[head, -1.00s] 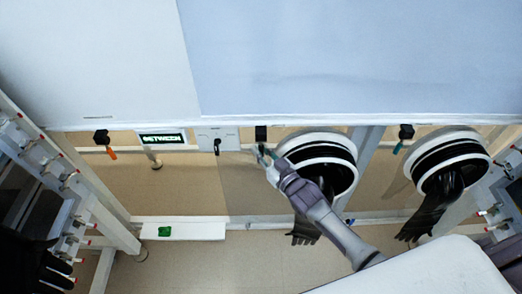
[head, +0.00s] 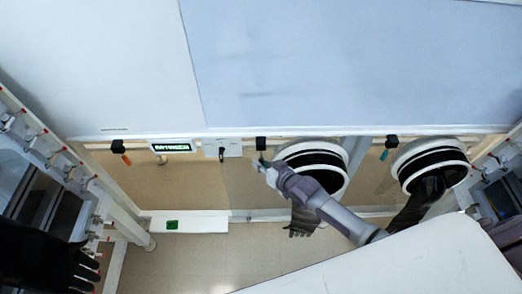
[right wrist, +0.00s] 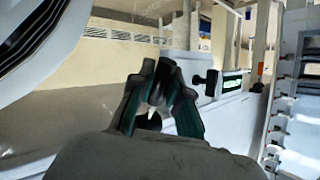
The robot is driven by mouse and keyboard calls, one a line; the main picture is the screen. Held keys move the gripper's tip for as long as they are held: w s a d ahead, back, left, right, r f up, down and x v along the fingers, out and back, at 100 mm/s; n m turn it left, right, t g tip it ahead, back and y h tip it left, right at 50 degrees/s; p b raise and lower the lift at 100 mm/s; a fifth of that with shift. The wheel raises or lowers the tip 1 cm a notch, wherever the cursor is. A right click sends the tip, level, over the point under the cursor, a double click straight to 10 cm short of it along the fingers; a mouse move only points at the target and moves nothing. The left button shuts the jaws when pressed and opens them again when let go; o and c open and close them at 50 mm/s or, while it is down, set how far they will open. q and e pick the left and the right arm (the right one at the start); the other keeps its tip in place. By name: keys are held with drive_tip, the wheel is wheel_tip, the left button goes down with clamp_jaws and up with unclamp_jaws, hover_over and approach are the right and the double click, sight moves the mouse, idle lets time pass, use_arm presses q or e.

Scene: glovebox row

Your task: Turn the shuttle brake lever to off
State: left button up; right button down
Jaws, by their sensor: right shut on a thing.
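My right gripper (head: 261,163) is at a black block (head: 261,143) under the white front edge of the row. It is shut on a lever handle hanging there, which the fingers mostly hide. In the right wrist view the teal-padded fingers (right wrist: 157,108) stand around a dark part. No label is readable, so I cannot tell its setting. To its left is a white plate with a small black lever (head: 222,153). Left of that, a display (head: 171,146) appears to read "BETWEEN". My left gripper is not in view.
Other handles hang along the edge: an orange one (head: 126,160) at left and a teal one (head: 384,154) at right. A round glove port (head: 316,148) sits close right of my gripper, with another port (head: 430,150) beyond.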

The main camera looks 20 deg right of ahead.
drive_tip(key=g+p, duration=0.1)
drive_tip(key=s+r+m+g+p, duration=0.1)
drive_tip(key=shift+a+r+p, duration=0.1)
drive_tip(key=shift+r+p, duration=0.15)
drive_tip(key=shift+p, duration=0.15)
drive_tip(key=shift+s+r+g+p, duration=0.15)
drive_tip(key=shift+s+g+p, duration=0.2)
drive_tip(key=shift+g, duration=0.45)
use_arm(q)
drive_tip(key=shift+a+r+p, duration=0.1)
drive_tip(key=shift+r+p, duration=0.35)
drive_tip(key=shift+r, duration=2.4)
use_arm(e)
drive_tip(key=shift+s+a+r+m+g, duration=0.15)
drive_tip(key=shift+s+r+m+g, duration=0.15)
drive_tip(key=shift+m+g, duration=0.45)
drive_tip(key=shift+g, duration=0.25)
drive_tip(key=c, duration=1.4)
unclamp_jaws()
